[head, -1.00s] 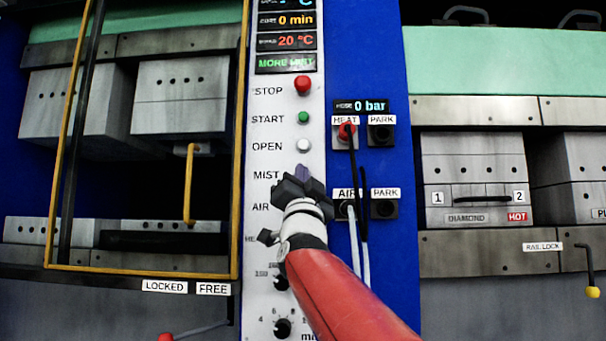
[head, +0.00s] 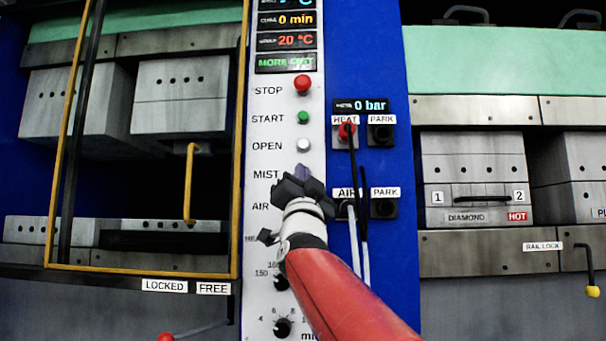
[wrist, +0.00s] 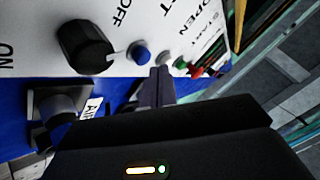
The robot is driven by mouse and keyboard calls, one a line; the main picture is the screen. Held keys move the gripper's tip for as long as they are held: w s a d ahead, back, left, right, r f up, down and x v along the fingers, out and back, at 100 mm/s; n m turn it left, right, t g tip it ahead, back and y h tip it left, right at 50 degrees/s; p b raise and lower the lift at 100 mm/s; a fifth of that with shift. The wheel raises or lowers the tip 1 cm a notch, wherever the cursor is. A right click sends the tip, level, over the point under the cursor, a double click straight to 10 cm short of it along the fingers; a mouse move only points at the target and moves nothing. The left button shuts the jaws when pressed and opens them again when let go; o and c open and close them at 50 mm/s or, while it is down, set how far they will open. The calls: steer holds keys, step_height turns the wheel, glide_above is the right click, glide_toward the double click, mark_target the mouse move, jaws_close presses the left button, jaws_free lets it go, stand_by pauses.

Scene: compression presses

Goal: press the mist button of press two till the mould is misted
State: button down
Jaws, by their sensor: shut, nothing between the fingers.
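The white control panel (head: 262,215) of the press stands upright in the middle of the head view, with the labels STOP, START, OPEN, MIST and AIR. In the wrist view a blue button (wrist: 138,53) sits just up and left of my shut fingertips (wrist: 160,72). I cannot tell whether they touch it. A green message (head: 286,63) on the panel's display appears to read MORE MIST.
The red stop (head: 303,84), green start (head: 303,117) and white open (head: 303,145) buttons sit above my gripper. A black knob (wrist: 84,45) is near the blue button. Hose sockets (head: 382,134) with hanging hoses are to the right. A yellow-framed guard (head: 237,150) is to the left.

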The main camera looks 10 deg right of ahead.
steer(key=shift+w, duration=0.15)
stand_by(0.6)
steer(key=shift+w+d, duration=0.15)
steer(key=shift+w, duration=0.1)
steer(key=shift+w+d, duration=0.15)
steer(key=shift+w, duration=0.35)
stand_by(0.8)
steer(key=shift+s, duration=0.15)
steer(key=shift+s+a, duration=0.3)
steer(key=shift+s, duration=0.45)
steer(key=shift+s+a+b, duration=0.25)
steer(key=shift+s+b, duration=0.1)
steer(key=shift+s, duration=0.45)
steer(key=shift+s+a+b, duration=0.25)
steer(key=shift+s+b, duration=0.15)
steer(key=shift+s, duration=0.35)
steer(key=shift+s+a+b, duration=0.25)
steer(key=shift+s+b, duration=0.1)
steer(key=shift+s, duration=0.45)
